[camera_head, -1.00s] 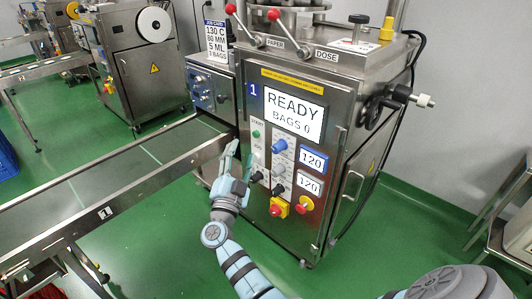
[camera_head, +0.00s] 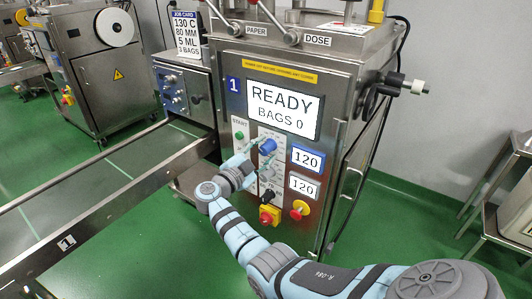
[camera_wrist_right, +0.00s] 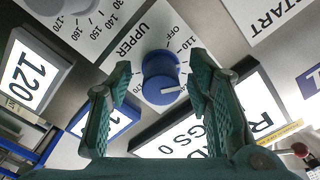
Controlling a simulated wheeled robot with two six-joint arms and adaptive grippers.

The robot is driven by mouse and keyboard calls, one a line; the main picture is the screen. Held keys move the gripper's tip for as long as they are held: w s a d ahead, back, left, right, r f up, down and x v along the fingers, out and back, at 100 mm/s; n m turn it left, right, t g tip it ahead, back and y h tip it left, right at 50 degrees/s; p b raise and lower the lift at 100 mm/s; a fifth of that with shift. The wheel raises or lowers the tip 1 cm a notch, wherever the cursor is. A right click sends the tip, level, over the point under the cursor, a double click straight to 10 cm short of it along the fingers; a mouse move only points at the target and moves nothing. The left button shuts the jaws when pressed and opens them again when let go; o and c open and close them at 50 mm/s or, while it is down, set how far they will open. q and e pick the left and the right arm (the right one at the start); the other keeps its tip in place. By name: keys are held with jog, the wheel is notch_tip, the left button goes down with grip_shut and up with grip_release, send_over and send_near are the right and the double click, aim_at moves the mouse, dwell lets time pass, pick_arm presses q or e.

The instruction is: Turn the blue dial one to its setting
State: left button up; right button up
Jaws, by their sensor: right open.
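The blue dial (camera_head: 267,146) is on the front panel of machine 1. In the right wrist view the blue dial (camera_wrist_right: 162,78) has a white pointer mark and sits on a white scale plate (camera_wrist_right: 150,35) marked UPPER. My right gripper (camera_head: 257,152) is at the panel by the dial. In the wrist view its green fingers (camera_wrist_right: 161,68) are open, one on each side of the dial, with gaps visible. The blue-framed display (camera_head: 307,160) beside the dial reads 120. The job card (camera_head: 187,35) reads 130 C. My left gripper is not in view.
Below are a second 120 display (camera_head: 303,186), a black knob (camera_head: 267,196), a red-and-yellow switch (camera_head: 269,216) and a red stop button (camera_head: 299,210). A green START button (camera_head: 240,135) is left of the dial. The main screen (camera_head: 284,109) reads READY, BAGS 0.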

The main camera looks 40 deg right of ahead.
jog(key=shift+d+r, duration=0.1)
jog(key=shift+d, duration=0.25)
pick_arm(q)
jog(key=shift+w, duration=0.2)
pick_arm(e)
jog(key=shift+c, duration=0.6)
grip_shut()
jog(key=shift+m, duration=0.3)
